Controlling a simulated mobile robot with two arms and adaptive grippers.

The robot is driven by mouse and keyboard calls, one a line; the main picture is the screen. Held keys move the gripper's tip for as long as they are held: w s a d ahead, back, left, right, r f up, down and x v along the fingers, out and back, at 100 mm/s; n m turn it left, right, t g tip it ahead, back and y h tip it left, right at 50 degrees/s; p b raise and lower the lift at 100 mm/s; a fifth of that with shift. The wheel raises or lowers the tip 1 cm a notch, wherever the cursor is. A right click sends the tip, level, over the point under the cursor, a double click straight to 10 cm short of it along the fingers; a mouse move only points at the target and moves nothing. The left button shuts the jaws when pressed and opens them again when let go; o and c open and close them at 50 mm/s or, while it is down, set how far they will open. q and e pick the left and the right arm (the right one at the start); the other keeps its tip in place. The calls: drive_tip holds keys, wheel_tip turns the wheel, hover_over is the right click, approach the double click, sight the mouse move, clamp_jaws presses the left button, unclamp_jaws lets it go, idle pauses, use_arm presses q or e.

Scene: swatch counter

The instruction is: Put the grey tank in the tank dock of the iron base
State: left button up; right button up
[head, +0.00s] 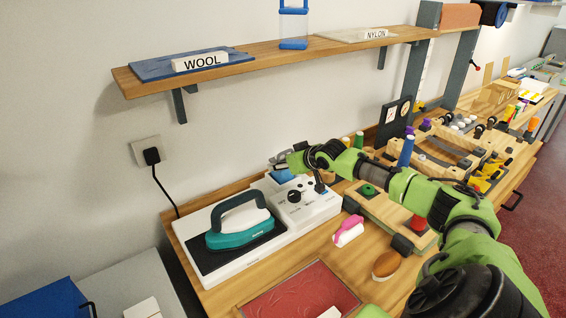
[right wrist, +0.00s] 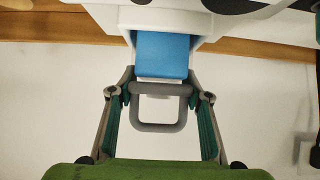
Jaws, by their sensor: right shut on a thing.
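The white iron base (head: 310,210) stands at the counter's left end, with knobs on its panel and a teal iron (head: 240,232) on its dark plate. My right gripper (head: 277,162) is at the base's back corner, by the wall. In the right wrist view, my right gripper (right wrist: 160,102) is shut on a grey loop handle (right wrist: 160,128). A blue block (right wrist: 163,55) sits between white walls of the base just beyond the handle; its blue also shows in the head view (head: 283,176). I see no separate grey tank body. My left gripper is out of view.
A pink-handled brush (head: 348,231), a brown brush (head: 386,265) and a red panel (head: 301,296) are on the counter near the base. A wall shelf (head: 270,53) is above. A plug with a black cord (head: 164,185) is left of the base. Wooden racks fill the counter's right.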

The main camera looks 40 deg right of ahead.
drive_tip(key=o, duration=1.4)
drive_tip(key=shift+f, duration=0.1)
drive_tip(key=shift+r, duration=0.2)
drive_tip(key=shift+s, duration=0.25)
drive_tip(key=b+v, duration=0.3)
drive_tip(key=v, duration=0.8)
drive_tip(key=shift+r, duration=0.3)
